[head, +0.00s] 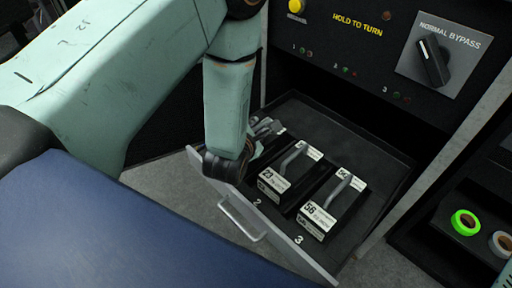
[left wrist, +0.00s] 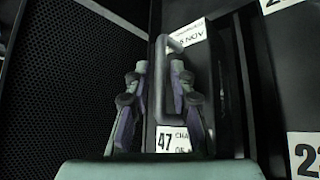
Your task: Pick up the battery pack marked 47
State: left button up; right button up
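The battery pack marked 47 (left wrist: 175,136) shows in the left wrist view, with a white label at its near end and a grey bar handle (left wrist: 160,85) on top. My left gripper (left wrist: 159,72) is open, with one finger on each side of this handle. The handle looks closer to the right finger; I cannot tell whether they touch. In the head view my left gripper (head: 264,132) is over the left side of the open drawer, and my arm hides most of that pack.
Battery packs marked 23 (head: 287,175) and 56 (head: 333,205) stand to the right in the same drawer (head: 375,165). A perforated dark wall (left wrist: 75,75) lies left of the pack. A panel with a bypass knob (head: 433,60) rises behind. Tape rolls (head: 466,222) lie at right.

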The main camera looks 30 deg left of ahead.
pick_arm(q)
jog(key=shift+w+f, duration=0.1)
jog(key=shift+w, duration=0.15)
jog(key=shift+c, duration=0.4)
jog(key=shift+s, duration=0.1)
grip_shut()
jog(key=shift+r, duration=0.2)
